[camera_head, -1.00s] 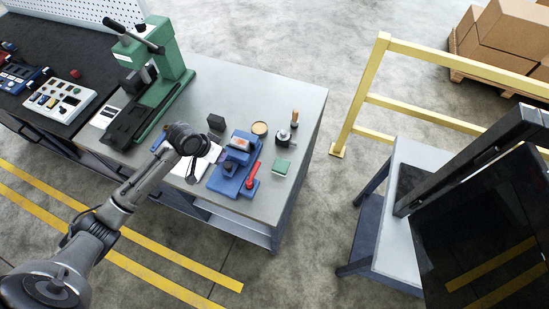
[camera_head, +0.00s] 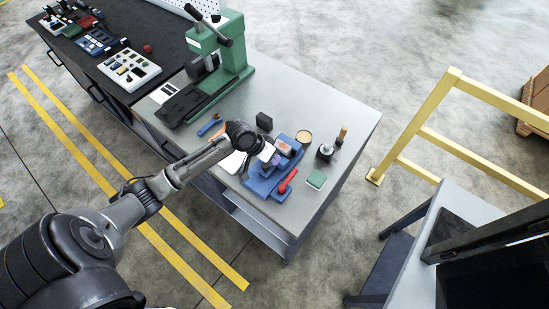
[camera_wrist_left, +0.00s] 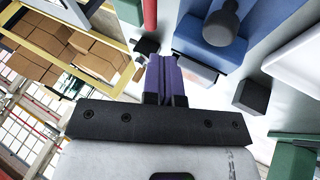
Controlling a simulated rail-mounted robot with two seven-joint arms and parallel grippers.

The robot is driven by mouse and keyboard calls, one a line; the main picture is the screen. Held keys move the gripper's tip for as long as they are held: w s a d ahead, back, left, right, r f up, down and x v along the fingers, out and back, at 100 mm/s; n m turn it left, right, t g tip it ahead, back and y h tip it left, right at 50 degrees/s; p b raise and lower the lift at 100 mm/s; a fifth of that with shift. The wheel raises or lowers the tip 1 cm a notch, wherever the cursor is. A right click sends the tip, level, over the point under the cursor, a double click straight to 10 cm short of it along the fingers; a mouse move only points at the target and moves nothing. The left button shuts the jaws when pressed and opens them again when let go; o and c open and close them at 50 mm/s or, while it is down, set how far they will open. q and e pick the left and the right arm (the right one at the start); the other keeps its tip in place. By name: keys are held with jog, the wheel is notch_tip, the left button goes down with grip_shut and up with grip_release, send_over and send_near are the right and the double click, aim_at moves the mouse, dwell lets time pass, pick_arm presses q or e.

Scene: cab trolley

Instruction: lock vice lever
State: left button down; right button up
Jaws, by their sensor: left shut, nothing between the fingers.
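The blue vice (camera_head: 262,186) sits on the grey bench, with its red lever (camera_head: 288,181) along its front right side. In the left wrist view the blue vice body (camera_wrist_left: 215,52) fills the upper middle, and the red lever (camera_wrist_left: 150,14) shows at the top edge. My left gripper (camera_head: 269,158) is over the back left part of the vice, with its purple fingers (camera_wrist_left: 164,64) shut and empty. The fingers are apart from the lever; whether they touch the vice I cannot tell. My wrist hides part of the vice's back left. My right gripper is not in view.
A green press (camera_head: 222,60) stands at the bench's back left. A black block (camera_head: 264,121), a round tin (camera_head: 304,136), a wooden-handled tool (camera_head: 341,135) and a green block (camera_head: 316,179) surround the vice. A yellow railing (camera_head: 415,130) stands to the right.

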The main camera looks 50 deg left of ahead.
aim_at(288, 180)
pick_arm(q)
jog(key=x, duration=0.7)
jog(key=shift+w+d+f, duration=0.1)
jog(key=shift+d+f, duration=0.05)
jog(key=shift+f, duration=0.1)
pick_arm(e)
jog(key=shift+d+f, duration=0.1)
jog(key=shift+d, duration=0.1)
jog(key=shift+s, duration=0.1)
pick_arm(q)
jog(key=shift+w+d+m, duration=0.15)
jog(key=shift+m, duration=0.35)
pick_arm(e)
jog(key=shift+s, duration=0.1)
